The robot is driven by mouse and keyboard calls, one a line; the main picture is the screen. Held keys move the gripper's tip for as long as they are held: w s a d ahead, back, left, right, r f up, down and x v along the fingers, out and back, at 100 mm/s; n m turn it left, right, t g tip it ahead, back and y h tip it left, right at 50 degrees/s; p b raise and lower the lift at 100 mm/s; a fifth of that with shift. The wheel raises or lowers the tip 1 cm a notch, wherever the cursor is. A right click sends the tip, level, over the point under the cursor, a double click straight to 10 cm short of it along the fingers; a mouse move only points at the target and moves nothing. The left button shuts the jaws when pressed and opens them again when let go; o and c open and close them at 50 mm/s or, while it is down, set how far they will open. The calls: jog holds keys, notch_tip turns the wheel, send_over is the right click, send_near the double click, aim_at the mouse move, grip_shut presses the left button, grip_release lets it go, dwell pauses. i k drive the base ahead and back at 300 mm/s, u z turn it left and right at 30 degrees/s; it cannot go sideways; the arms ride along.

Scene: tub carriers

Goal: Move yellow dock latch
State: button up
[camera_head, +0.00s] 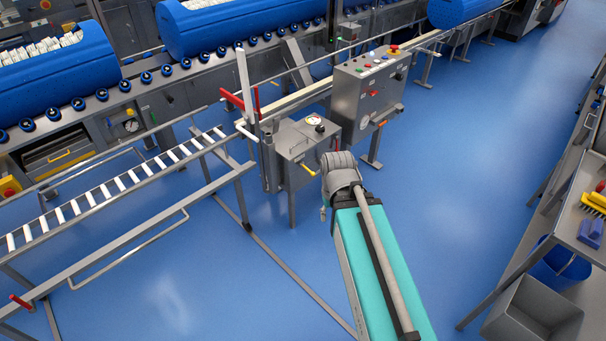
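A small yellow latch handle (308,169) sits on the front of a grey metal cabinet (290,150) with a round gauge on top, near the middle of the view. It slants down to the right. The teal arm with a grey rounded end is mine and reaches up from the bottom, its end just right of the latch in the picture. I cannot tell whether it touches the latch. My gripper's fingers do not show. Another yellow handle (59,155) is on a drawer front at the left, under the conveyor.
A roller rack (120,180) with rails stands at the left. A grey control box (370,90) with coloured buttons stands behind the cabinet. Blue tubs (240,25) rest on the conveyor at the back. A shelf (565,235) and grey bin (535,310) are at the right. Blue floor is clear between.

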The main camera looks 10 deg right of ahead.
aim_at(301, 164)
jog(key=z, duration=0.1)
jog(key=i, duration=0.95)
jog(key=u, duration=0.05)
